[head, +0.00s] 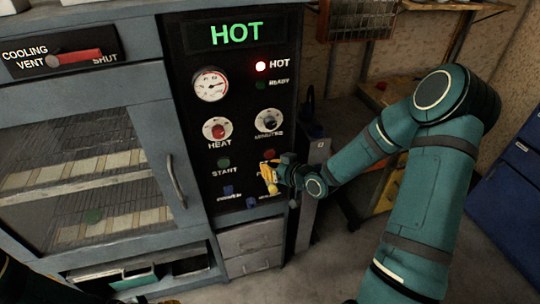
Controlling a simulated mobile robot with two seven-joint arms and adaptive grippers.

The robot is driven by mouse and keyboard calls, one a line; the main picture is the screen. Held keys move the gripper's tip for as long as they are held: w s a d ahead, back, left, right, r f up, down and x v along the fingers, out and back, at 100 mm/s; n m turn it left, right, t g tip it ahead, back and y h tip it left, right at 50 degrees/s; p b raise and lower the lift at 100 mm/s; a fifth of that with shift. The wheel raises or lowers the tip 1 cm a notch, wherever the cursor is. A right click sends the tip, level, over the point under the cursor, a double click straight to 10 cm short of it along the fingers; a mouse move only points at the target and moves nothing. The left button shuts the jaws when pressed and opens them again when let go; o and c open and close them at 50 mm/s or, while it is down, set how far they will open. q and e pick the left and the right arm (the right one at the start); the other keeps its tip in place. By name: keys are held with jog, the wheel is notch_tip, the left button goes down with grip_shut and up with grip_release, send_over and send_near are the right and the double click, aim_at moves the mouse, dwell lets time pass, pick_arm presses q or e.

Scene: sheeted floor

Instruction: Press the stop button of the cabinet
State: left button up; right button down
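The cabinet (190,165) fills the left half of the head view, with a black control panel. A red button (270,154) sits at the panel's lower right. The label under it is mostly hidden by my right gripper, so I cannot read it. My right gripper (268,178), with yellow fingers, is in front of the panel just below the red button. I cannot tell whether it touches the panel, or whether its fingers are open or shut. A bit of yellow at the bottom edge (166,301) looks like part of my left gripper, mostly out of frame.
The green START button (223,162) is left of the red one, with blue buttons below. The display (236,34) reads HOT and the red HOT lamp (261,66) is lit. A pressure gauge (210,86) and two dials are above. A blue cabinet (508,190) stands at right.

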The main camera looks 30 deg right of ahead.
jog(key=s, duration=0.2)
jog(key=s+a, duration=0.1)
jog(key=s, duration=0.1)
dwell(0.9)
jog(key=s+a+f+m+g, duration=0.1)
jog(key=s+a+f+g, duration=0.15)
jog(key=a+f, duration=0.3)
jog(key=s+a+f+m+g, duration=0.1)
jog(key=s+a+f+g, duration=0.15)
jog(key=a+f, duration=0.35)
jog(key=s+a+f+m+g, duration=0.1)
jog(key=s+a+f+g, duration=0.4)
jog(key=s+a, duration=0.3)
jog(key=shift+s+a+f+g, duration=0.2)
jog(key=shift+s+g, duration=0.3)
jog(key=shift+s, duration=0.7)
